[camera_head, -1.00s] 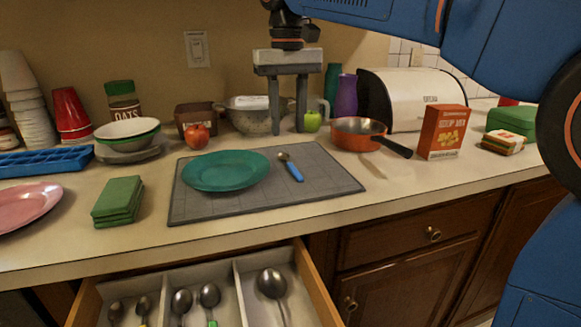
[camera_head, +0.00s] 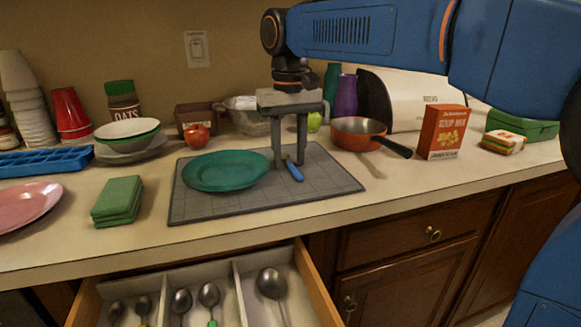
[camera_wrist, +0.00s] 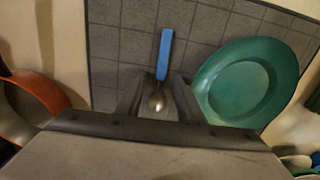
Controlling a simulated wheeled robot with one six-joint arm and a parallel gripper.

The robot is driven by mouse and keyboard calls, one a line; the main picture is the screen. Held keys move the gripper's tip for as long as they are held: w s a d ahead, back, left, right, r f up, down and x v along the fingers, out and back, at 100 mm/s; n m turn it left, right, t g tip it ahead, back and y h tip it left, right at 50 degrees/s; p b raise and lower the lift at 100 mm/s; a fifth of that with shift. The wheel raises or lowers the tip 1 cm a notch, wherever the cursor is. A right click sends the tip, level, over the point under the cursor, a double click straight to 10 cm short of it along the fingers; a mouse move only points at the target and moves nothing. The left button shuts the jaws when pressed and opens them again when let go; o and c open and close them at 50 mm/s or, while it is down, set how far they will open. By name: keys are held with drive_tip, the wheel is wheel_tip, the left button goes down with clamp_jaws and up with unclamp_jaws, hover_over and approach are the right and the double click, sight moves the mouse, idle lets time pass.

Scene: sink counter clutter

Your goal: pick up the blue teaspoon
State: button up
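The blue teaspoon (camera_head: 294,172) lies on the grey mat (camera_head: 330,190), just right of the green plate (camera_head: 225,171). In the head view its bowl is hidden behind my gripper; the blue handle shows. My gripper (camera_head: 289,163) points down over the spoon's bowl end, with its two fingers apart. In the wrist view, the whole teaspoon (camera_wrist: 164,57) shows, its metal bowl between the open fingers (camera_wrist: 157,98) and its handle reaching away beyond them. I cannot tell how far the fingertips are from the mat.
The plate's rim is close beside my gripper. An orange pan (camera_head: 358,132) and a soup mix box (camera_head: 443,132) stand to the right. An open drawer (camera_head: 240,285) holds several spoons.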

clamp_jaws()
